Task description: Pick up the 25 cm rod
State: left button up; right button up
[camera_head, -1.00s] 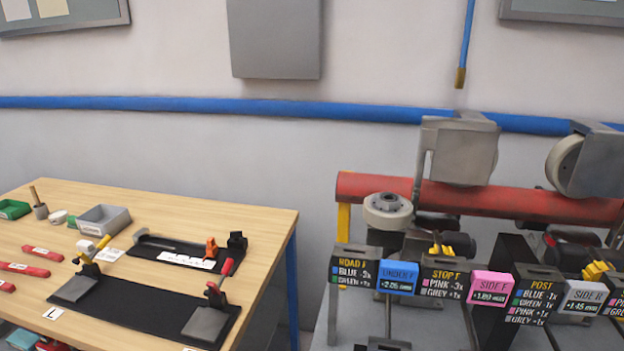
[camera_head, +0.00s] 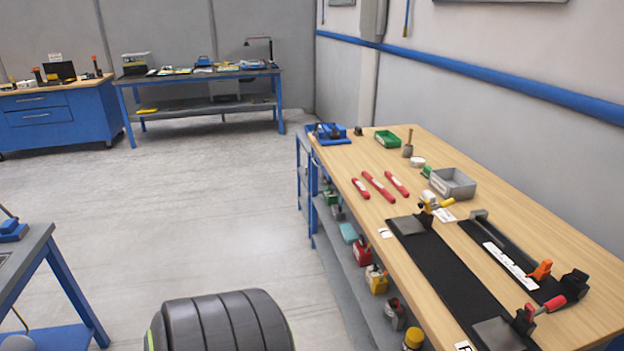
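Three red bars with white labels lie apart on the wooden workbench (camera_head: 560,220): a short one on the left (camera_head: 361,188), a longer one in the middle (camera_head: 378,187) and one on the right (camera_head: 397,184). Their labels are too small to read, so I cannot tell whether one is the 25 cm rod. Neither of my grippers is in view.
A grey bin (camera_head: 453,184), a green tray (camera_head: 388,139) and black mats with clamps (camera_head: 445,270) share the bench. Small containers sit on its lower shelf. Open floor (camera_head: 220,210) lies left of it. Another blue-legged table (camera_head: 30,260) stands at the left edge.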

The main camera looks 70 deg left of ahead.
aim_at(380, 188)
jog(key=j+u, duration=0.1)
jog(key=u, duration=0.3)
jog(key=i+j+u, duration=0.1)
jog(key=u, duration=0.3)
jog(key=i+u, duration=0.1)
jog(key=u, duration=0.3)
jog(key=i+j+u, duration=0.1)
jog(key=u, duration=0.3)
jog(key=i+j, duration=0.1)
jog(key=i, duration=0.35)
jog(key=u, duration=0.05)
